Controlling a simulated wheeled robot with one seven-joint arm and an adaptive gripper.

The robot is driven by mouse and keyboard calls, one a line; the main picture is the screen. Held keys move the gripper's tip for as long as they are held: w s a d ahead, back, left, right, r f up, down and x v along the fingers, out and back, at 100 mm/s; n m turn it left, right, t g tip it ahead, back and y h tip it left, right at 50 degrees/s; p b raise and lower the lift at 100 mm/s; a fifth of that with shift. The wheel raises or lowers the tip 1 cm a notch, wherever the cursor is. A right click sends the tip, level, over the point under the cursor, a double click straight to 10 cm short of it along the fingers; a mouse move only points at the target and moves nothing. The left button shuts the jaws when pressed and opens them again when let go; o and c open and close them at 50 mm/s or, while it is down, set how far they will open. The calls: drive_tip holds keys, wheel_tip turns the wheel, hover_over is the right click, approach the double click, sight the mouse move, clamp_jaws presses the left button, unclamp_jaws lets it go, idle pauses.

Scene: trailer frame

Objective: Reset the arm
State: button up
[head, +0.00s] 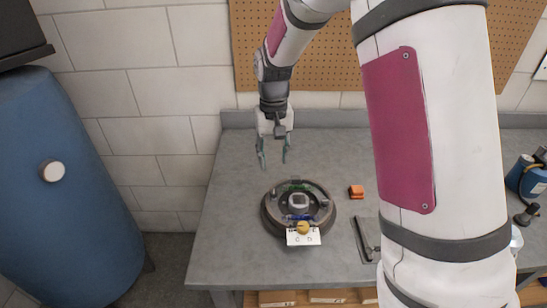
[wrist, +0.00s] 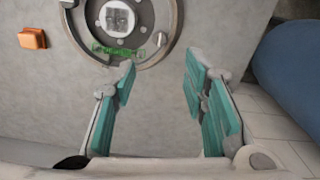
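My gripper (head: 273,154) hangs from my arm above the back of the grey workbench (head: 225,240), with its fingers pointing down. It is open and empty, and the wrist view shows a wide gap between the teal finger pads (wrist: 161,85). A round dark device (head: 270,220) with a pale square centre lies on the bench in front of and below the gripper. It also shows at the top of the wrist view (wrist: 172,22). The gripper is apart from it.
An orange block (head: 356,191) sits right of the round device. A white card with a yellow knob (head: 303,229) is at its front edge. A dark flat tool (head: 364,240) lies partly behind my arm. A blue tank (head: 60,200) stands left; blue container (head: 530,178) right. Pegboard (head: 330,50) backs the bench.

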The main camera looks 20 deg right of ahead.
drive_tip(key=s+r+t, duration=0.3)
drive_tip(key=s+r, duration=1)
drive_tip(key=r, duration=0.2)
drive_tip(key=s+r+n+t, duration=0.1)
drive_tip(key=s+r+t, duration=0.1)
drive_tip(key=s, duration=1.2)
drive_tip(key=shift+s+n, duration=0.35)
drive_tip(key=shift+n, duration=0.05)
drive_tip(key=shift+r, duration=0.1)
